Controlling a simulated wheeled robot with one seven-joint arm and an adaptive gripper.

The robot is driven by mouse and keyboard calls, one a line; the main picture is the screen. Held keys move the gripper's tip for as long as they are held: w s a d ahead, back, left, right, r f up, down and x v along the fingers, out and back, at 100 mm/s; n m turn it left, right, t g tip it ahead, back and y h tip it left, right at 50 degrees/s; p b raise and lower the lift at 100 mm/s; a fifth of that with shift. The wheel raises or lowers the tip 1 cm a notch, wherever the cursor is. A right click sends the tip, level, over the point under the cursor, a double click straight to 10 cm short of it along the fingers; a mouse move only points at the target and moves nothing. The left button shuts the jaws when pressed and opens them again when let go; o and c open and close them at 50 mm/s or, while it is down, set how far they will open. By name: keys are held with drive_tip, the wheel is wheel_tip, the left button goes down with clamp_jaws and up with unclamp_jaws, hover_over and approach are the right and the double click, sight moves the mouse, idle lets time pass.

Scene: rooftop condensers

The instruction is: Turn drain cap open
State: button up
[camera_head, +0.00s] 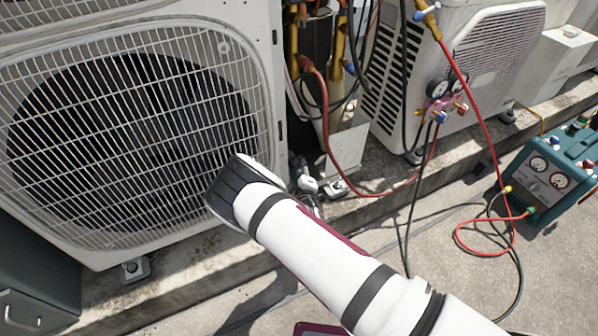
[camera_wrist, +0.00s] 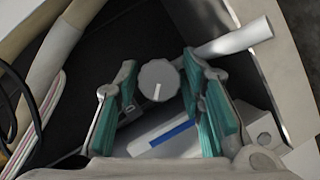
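The drain cap (camera_wrist: 158,80) is a round grey knob with a ridged rim and a pale line pointing downward from its middle. It sits ahead of my gripper (camera_wrist: 159,62) in the wrist view. The two fingers, with teal pads, stand apart on either side of the cap. The cap lies between the fingertips, with dark gaps showing on both sides, and I see no contact. A pale pipe (camera_wrist: 235,40) runs to the upper right behind the right finger. In the head view my arm reaches toward the gap beside the large condenser, and I cannot make out the cap there.
The large condenser (camera_head: 205,55) with its wire grille stands left of my gripper. A second condenser (camera_head: 478,55) stands at the right, with a gauge manifold (camera_head: 440,105) and hanging hoses in front. A teal recovery machine (camera_head: 556,172) sits on the floor at far right.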

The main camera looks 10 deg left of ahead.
clamp_jaws()
idle(0.4)
drive_tip(key=m+p, duration=0.1)
drive_tip(key=m+g+y+p, duration=0.1)
drive_tip(key=m+p, duration=0.1)
drive_tip(key=shift+w+d+r, duration=0.15)
drive_tip(key=shift+r, duration=0.05)
drive_tip(key=shift+m+g+y+p, duration=0.55)
drive_tip(key=shift+m+g, duration=0.25)
drive_tip(key=shift+m, duration=0.4)
drive_tip(key=m+y, duration=0.1)
drive_tip(key=m, duration=0.1)
drive_tip(key=m+g+y, duration=0.1)
drive_tip(key=shift+f+m+g, duration=0.15)
drive_tip(key=shift+m+g, duration=0.15)
drive_tip(key=shift+m, duration=0.1)
drive_tip(key=m+g+y+b, duration=0.1)
drive_tip(key=m+y+b, duration=0.1)
drive_tip(key=m, duration=0.1)
drive_tip(key=shift+b, duration=0.35)
